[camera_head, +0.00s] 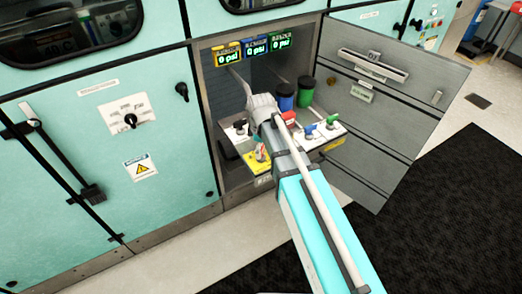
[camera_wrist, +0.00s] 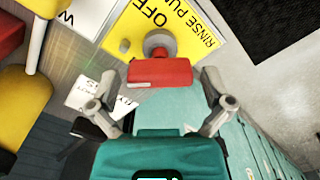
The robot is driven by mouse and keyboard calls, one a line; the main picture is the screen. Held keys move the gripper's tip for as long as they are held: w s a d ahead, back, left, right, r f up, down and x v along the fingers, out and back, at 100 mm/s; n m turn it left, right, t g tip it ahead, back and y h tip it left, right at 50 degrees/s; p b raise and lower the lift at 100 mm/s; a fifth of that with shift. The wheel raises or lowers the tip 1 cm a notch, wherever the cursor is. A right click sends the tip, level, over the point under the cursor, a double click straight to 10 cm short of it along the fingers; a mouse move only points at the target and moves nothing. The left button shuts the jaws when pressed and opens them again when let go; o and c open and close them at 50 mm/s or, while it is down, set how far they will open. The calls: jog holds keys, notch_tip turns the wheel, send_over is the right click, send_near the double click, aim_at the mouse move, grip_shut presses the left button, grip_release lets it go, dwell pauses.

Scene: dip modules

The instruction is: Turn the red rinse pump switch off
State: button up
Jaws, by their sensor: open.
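The red rinse pump switch (camera_wrist: 160,72) shows in the wrist view as a red bar handle on a round grey stem. It stands on a yellow label (camera_wrist: 200,32) with "RINSE PU" and "OFF" readable in part. My gripper (camera_wrist: 158,98) is open, with one finger to the left and one to the right of the red handle. Gaps show between the handle and the fingers, though depth is hard to judge. In the head view my arm reaches into the open cabinet and covers part of the panel, so I cannot clearly pick out this switch there.
The open grey cabinet door (camera_head: 375,105) stands to the right of my arm. Blue (camera_head: 285,99) and green (camera_head: 305,93) containers stand inside. Three "0 psi" displays hang above. Red and yellow parts (camera_wrist: 25,100) lie close on the left in the wrist view.

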dwell(0.3)
jog(key=c, duration=1)
jog(key=shift+o, duration=0.2)
jog(key=shift+m, duration=0.5)
jog(key=m, duration=0.8)
jog(key=o, duration=1)
jog(key=shift+c, duration=0.2)
